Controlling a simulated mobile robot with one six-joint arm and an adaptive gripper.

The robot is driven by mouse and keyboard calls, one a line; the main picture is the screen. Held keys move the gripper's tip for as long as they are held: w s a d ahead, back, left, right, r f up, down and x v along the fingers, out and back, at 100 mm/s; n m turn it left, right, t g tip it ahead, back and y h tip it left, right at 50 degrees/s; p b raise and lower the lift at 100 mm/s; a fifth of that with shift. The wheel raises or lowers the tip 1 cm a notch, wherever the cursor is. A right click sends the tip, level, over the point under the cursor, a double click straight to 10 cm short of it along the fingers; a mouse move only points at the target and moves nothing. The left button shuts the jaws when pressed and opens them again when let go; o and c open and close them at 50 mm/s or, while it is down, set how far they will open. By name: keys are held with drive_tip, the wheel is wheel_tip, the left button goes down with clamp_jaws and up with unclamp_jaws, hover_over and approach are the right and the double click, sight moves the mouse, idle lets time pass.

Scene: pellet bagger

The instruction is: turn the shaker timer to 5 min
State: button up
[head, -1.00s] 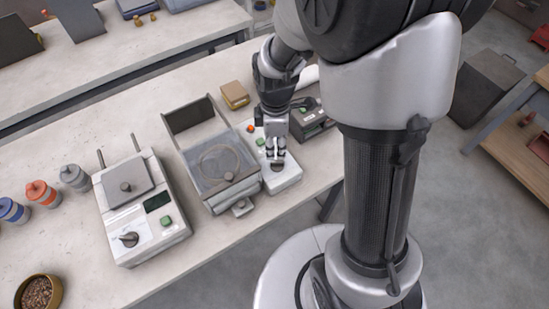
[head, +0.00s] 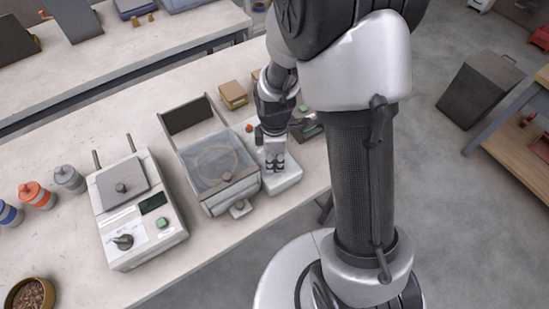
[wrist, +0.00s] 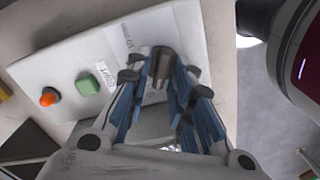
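The shaker timer is a dark grey knob (wrist: 161,66) on a white control box (wrist: 75,78). In the wrist view the knob stands between my gripper's two blue-padded fingers (wrist: 160,84). The fingers are around it, close on both sides, and I see no firm clamping. In the head view my gripper (head: 275,167) points down over the front of the control box (head: 286,180) and hides the knob. A printed label sits beside the knob, partly covered by a finger, so I cannot read the dial setting.
A green button (wrist: 88,84) and an orange-red button (wrist: 49,97) are on the same box. The shaker tray (head: 216,160) stands directly left of it. Further left is a scale-like device (head: 136,207) with its own knob. A tan block (head: 233,95) lies behind.

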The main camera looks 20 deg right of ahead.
clamp_jaws()
drive_tip(key=shift+m, duration=0.4)
drive_tip(key=m, duration=0.5)
drive_tip(key=shift+w+d+p, duration=0.1)
drive_tip(key=shift+w+p, duration=0.05)
drive_tip(key=shift+p, duration=0.25)
drive_tip(key=m, duration=0.6)
drive_tip(key=shift+w+d, duration=0.1)
drive_tip(key=shift+o, duration=1.6)
unclamp_jaws()
